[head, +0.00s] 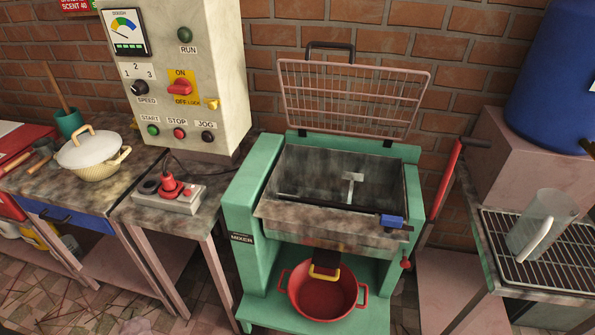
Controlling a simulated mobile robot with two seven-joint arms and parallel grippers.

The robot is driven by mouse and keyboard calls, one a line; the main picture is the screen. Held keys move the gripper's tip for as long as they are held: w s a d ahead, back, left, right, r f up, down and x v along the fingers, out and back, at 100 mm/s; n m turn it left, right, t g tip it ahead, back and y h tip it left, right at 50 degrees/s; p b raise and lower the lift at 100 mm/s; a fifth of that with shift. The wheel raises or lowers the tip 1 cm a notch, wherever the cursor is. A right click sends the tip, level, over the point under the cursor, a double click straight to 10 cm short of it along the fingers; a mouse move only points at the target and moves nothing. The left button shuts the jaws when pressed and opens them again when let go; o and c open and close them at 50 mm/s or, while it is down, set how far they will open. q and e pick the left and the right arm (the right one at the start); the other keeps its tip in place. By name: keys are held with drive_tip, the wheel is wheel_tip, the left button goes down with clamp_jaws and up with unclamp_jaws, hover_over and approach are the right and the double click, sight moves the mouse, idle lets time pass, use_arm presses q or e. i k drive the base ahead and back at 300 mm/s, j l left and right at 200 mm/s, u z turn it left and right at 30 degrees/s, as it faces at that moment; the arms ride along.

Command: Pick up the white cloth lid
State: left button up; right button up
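The white cloth lid (88,150) is a pale round cover with a tan arched handle on top. It sits on a cream ribbed bowl (108,171) with small side handles, at the back of the left worktable. The lid looks slightly tilted, and the bowl shows below its right front edge. Neither of my grippers is in the head view.
A teal pot (71,123) stands behind the lid, with wooden-handled tools (42,150) to its left. The green mixer (240,205) stands mid-view, with a red pot (325,305) below. The worktable front (85,195) is clear.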

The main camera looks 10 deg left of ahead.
sight(89, 149)
drive_tip(key=u, duration=1.65)
